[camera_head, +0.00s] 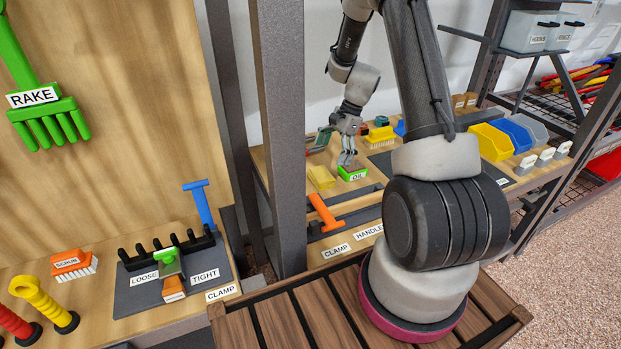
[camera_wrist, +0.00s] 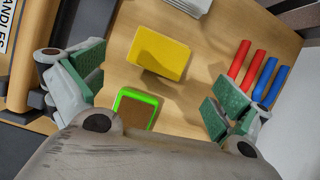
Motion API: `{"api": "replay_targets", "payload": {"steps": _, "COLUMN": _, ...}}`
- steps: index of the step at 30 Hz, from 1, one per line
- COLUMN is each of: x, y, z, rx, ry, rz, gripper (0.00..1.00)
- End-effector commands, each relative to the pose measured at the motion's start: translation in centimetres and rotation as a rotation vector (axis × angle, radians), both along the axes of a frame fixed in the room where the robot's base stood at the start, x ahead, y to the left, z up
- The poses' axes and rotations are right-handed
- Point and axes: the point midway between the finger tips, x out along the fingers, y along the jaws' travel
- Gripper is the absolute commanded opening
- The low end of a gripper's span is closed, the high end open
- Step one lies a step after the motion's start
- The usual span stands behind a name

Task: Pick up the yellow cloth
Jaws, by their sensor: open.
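The yellow cloth (camera_head: 321,177) looks like a flat yellow block on the wooden bench, at the left of my gripper in the head view. In the wrist view the yellow cloth (camera_wrist: 160,52) lies ahead, at the upper middle, between the lines of the two fingers and apart from both. My gripper (camera_head: 346,157) points down above the bench, close to a green-rimmed box labelled OIL. In the wrist view my gripper (camera_wrist: 155,92) is wide open with green pads, and nothing is held between them.
The green-rimmed box (camera_head: 351,173) stands beside the cloth; it also shows in the wrist view (camera_wrist: 136,108). Red sticks (camera_wrist: 247,63) and blue sticks (camera_wrist: 268,82) lie at the right. An orange clamp handle (camera_head: 322,212) is in front. A yellow bin (camera_head: 490,143) stands further right.

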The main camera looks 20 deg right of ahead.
Motion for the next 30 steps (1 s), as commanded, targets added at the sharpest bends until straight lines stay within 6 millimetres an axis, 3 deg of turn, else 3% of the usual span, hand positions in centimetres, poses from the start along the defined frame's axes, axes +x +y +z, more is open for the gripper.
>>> {"api": "replay_targets", "payload": {"steps": 7, "x": 0.1, "y": 0.4, "z": -0.7, "rx": 0.001, "ry": 0.039, "rz": -0.116, "gripper": 1.0}}
{"api": "replay_targets", "payload": {"steps": 24, "x": -0.2, "y": 2.7, "z": -7.3, "rx": 0.0, "ry": 0.038, "rz": -0.113, "gripper": 1.0}}
{"api": "replay_targets", "payload": {"steps": 30, "x": -0.1, "y": 2.8, "z": -7.4, "rx": -0.001, "ry": 0.036, "rz": -0.114, "gripper": 1.0}}
